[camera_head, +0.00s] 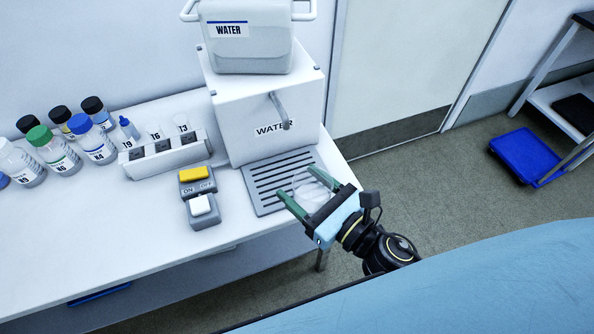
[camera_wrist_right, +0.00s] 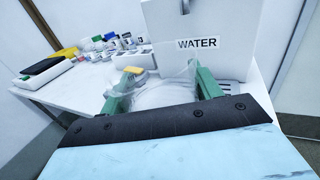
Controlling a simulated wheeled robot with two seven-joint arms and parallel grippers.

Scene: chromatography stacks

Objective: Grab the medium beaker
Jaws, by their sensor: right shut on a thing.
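A clear glass beaker (camera_head: 309,187) is between the green fingers of my right gripper (camera_head: 301,189), over the right front part of the grey drip tray in the head view. The fingers are shut on its sides. In the right wrist view the beaker (camera_wrist_right: 165,93) shows as a faint transparent shape between the two green fingers of the gripper (camera_wrist_right: 160,85). Whether its base touches the tray cannot be told. My left gripper is in neither view.
The white water dispenser (camera_head: 262,100) stands behind the slatted drip tray (camera_head: 262,190). An on/off switch box (camera_head: 198,197) with yellow and white buttons is left of the tray. Several capped bottles (camera_head: 60,150) and a vial rack (camera_head: 167,157) stand further left.

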